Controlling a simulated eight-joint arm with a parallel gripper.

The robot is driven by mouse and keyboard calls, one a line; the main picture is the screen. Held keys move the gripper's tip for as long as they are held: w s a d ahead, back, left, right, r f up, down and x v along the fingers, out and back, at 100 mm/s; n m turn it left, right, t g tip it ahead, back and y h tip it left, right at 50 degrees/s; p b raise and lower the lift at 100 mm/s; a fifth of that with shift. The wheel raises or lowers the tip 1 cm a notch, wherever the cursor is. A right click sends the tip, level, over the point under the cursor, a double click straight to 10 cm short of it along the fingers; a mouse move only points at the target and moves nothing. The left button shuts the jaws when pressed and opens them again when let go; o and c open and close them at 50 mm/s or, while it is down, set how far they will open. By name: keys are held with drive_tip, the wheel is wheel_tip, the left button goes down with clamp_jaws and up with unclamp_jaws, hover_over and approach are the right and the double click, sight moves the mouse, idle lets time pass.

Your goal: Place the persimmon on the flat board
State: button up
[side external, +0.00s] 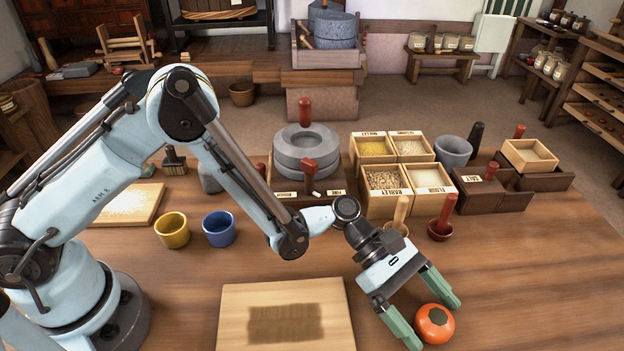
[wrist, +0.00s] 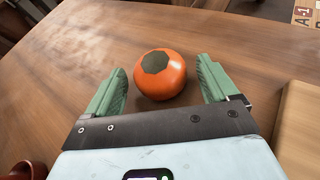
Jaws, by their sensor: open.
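The persimmon (side external: 435,324) is orange with a dark green cap and sits on the wooden table at the front right in the side external view. It also shows between the finger tips in the wrist view (wrist: 160,78). My gripper (side external: 432,318) is open, with its green fingers on either side of the persimmon; a gap shows on each side in the wrist view. The flat board (side external: 240,330) is pale wood with a dark patch in its middle. It lies left of my gripper, and its edge shows at the right of the wrist view (wrist: 300,125). Nothing lies on it.
A yellow cup (side external: 172,231) and a blue cup (side external: 219,229) stand behind the board. A red mortar with pestle (side external: 440,230) stands behind my gripper. Grain boxes (side external: 385,190) and a stone quern (side external: 306,150) stand further back. The table right of the persimmon is clear.

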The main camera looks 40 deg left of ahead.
sight(422, 308)
drive_tip(key=v, duration=0.5)
drive_tip(key=shift+a, duration=0.15)
drive_tip(key=w+a+r+m+t+y, duration=0.1)
drive_tip(key=a+r+m+t+y, duration=0.15)
drive_tip(key=a+r, duration=0.45)
drive_tip(key=s+a+r+m+t+y, duration=0.1)
drive_tip(key=a+r+m+t+y, duration=0.1)
drive_tip(key=a, duration=0.5)
drive_tip(key=s+a+r+m+t+y, duration=0.2)
drive_tip(key=a+r+m+y, duration=0.1)
drive_tip(key=a, duration=0.5)
drive_tip(key=m+y, duration=0.1)
drive_tip(key=m, duration=0.1)
drive_tip(key=shift+m, duration=0.35)
drive_tip(key=shift+o, duration=0.4)
drive_tip(key=s+a+m+t+y, duration=0.2)
drive_tip(key=s+a+m+y, duration=0.2)
drive_tip(key=a, duration=0.5)
drive_tip(key=shift+a+m+y, duration=0.25)
drive_tip(key=shift+m+y, duration=0.1)
drive_tip(key=shift+m, duration=0.35)
drive_tip(key=shift+s+t, duration=0.1)
drive_tip(key=shift+t, duration=0.15)
